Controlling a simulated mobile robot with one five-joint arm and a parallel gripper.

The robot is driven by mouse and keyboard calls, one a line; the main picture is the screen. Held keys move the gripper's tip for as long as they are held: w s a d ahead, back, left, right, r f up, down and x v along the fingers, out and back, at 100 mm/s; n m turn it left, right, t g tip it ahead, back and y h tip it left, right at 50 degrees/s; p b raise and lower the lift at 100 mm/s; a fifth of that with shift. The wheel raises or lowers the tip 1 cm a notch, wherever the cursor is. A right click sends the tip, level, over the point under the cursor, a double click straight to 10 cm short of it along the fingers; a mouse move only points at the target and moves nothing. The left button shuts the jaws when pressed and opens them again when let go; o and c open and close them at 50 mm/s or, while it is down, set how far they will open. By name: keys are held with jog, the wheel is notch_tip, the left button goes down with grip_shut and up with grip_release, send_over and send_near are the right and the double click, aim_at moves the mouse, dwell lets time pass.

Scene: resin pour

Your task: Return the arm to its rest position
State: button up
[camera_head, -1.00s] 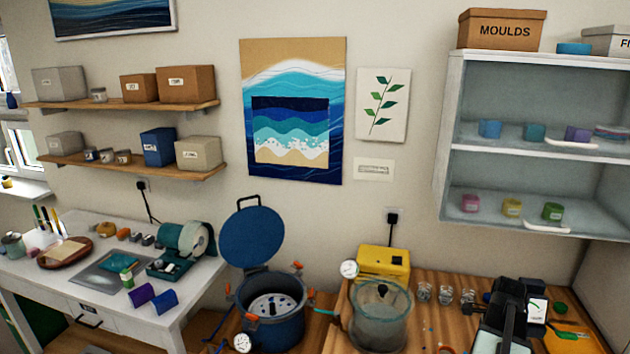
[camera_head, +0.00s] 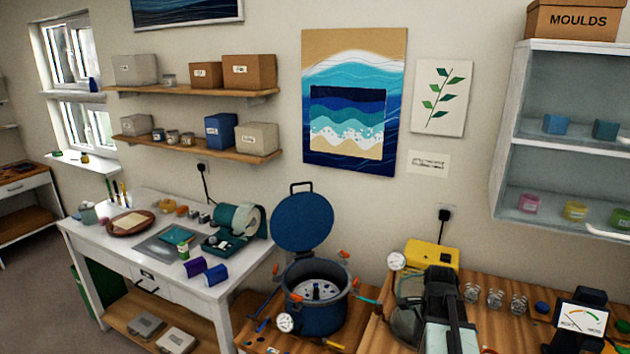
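Part of my arm shows at the lower right, a dark and light-grey body in front of the wooden bench. It covers part of the clear glass chamber. My gripper's fingertips cannot be made out, so I cannot tell whether it is open, shut or holding anything. A blue pressure pot (camera_head: 318,312) stands open left of the arm, with its lid (camera_head: 302,220) raised behind it and a gauge at its front.
A wooden bench (camera_head: 518,335) at right holds a yellow pump (camera_head: 431,256), several small glasses and a meter (camera_head: 582,318). Open floor (camera_head: 45,308) lies at far left.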

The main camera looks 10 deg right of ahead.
jog(key=a+f+n+b, duration=0.1)
jog(key=a+n, duration=0.8)
jog(key=a, duration=0.4)
jog(key=w+a+f+n+b, duration=0.1)
jog(key=a+n, duration=0.9)
jog(key=a, duration=0.3)
jog(key=shift+w+a+f, duration=0.25)
jog(key=shift+w+f, duration=0.05)
jog(key=shift+f, duration=0.05)
